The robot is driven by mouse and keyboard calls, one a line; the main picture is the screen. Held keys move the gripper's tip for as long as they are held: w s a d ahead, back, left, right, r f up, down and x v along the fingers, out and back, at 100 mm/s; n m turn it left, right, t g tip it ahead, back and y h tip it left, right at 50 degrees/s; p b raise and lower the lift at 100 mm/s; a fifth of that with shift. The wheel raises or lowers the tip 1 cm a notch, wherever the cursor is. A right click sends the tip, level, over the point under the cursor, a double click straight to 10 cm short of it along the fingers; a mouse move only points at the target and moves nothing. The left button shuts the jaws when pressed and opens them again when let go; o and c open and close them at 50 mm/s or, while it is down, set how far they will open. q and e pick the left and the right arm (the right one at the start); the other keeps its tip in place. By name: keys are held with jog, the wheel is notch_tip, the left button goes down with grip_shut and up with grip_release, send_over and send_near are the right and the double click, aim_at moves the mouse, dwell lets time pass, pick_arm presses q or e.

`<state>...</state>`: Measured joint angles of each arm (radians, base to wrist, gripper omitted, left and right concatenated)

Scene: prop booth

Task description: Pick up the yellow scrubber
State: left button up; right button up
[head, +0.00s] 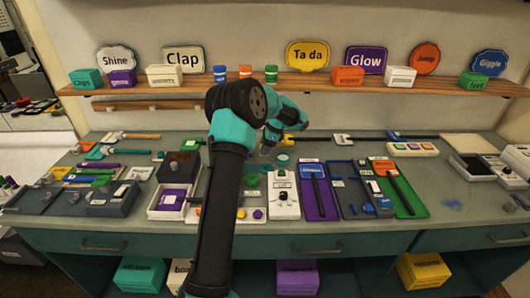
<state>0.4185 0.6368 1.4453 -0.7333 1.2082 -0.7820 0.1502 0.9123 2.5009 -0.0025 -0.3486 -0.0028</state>
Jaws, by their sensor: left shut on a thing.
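My left gripper (277,137) is past the end of my dark and teal arm, over the back middle of the counter. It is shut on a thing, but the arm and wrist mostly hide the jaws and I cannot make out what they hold. I cannot clearly pick out a yellow scrubber. A thin dark and yellowish bar (317,139) lies just right of the gripper, and I cannot tell whether they touch. My right gripper is not in view.
The grey counter (455,203) holds a purple tray (319,204), a green tray (409,206), a white box with a black knob (284,196) and a dark open box (178,168). A wooden shelf (310,84) with boxes and word signs runs behind. The counter's right part has free room.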

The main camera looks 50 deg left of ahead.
pick_arm(q)
notch_tip(320, 180, up, 10)
dwell(0.3)
jog(key=shift+f, duration=0.1)
jog(key=shift+o, duration=1.4)
jog(key=shift+c, duration=1.1)
jog(key=w+d+f, duration=0.5)
jog(key=shift+w+d+f, duration=0.2)
jog(key=shift+w+d, duration=0.2)
